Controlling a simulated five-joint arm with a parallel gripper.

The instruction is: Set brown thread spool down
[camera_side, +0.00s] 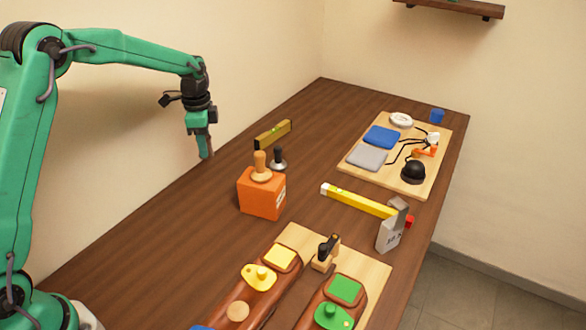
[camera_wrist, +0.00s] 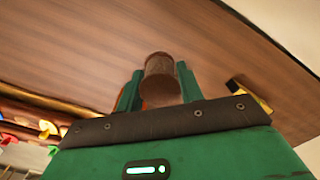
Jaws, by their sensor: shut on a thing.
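The brown thread spool (camera_wrist: 160,78) is between the two green fingers of my gripper (camera_wrist: 158,88) in the wrist view. My gripper is shut on it. In the side view my gripper (camera_side: 205,148) points down above the left part of the wooden table (camera_side: 150,245), left of the orange block. The spool is hard to make out there, mostly hidden by the fingers. I cannot tell the exact height of the gripper above the table.
An orange block (camera_side: 262,196) with a wooden-handled tool (camera_side: 260,166) stands right of my gripper. A brass-coloured level (camera_side: 273,134) lies behind it. The table's left front is clear.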

